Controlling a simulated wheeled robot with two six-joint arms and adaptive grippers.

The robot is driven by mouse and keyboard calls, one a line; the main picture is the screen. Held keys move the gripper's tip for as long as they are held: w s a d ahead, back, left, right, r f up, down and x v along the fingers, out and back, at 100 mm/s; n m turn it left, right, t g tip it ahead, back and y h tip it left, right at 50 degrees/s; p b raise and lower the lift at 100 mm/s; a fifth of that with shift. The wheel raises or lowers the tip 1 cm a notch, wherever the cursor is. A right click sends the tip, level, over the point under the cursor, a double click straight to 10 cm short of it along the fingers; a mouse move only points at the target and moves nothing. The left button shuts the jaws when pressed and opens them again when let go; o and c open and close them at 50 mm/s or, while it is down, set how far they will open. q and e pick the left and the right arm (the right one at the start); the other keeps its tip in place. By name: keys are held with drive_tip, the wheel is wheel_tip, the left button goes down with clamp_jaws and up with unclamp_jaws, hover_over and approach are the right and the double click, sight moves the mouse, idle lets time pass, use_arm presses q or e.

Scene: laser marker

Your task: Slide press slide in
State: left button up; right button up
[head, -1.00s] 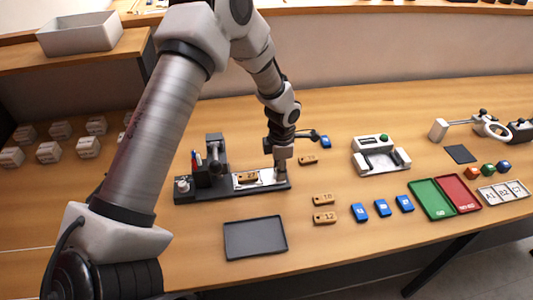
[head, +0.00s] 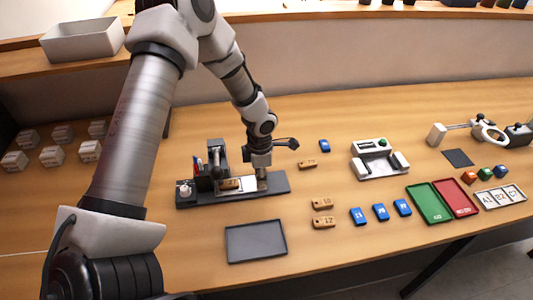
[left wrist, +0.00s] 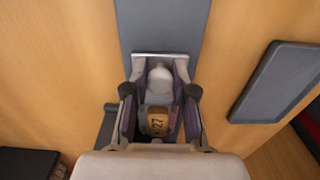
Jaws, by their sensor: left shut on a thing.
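The laser marker press has a dark base rail (head: 278,183) with an upright marking head (head: 215,157) at its left part. A pale slide plate (head: 249,184) on the rail carries a tan tag (head: 230,184), now close to the head. My left gripper (head: 261,180) is over the plate's right end. In the left wrist view its fingers (left wrist: 160,100) are shut on the slide's white knob (left wrist: 160,78). The tag (left wrist: 158,124), reading "27", lies between the gripper and the head in that view. My right gripper does not show.
A dark empty tray (head: 256,241) lies in front of the press. Tan tags (head: 323,222) and blue tags (head: 380,212) lie to its right. A white device (head: 380,160) and a green bin (head: 430,203) stand farther right. The table behind the press is clear.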

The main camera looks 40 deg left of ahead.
use_arm(q)
drive_tip(key=o, duration=0.7)
drive_tip(key=shift+o, duration=1.1)
drive_tip(key=shift+w, duration=0.1)
wheel_tip(320, 180, up, 7)
drive_tip(key=p, duration=0.5)
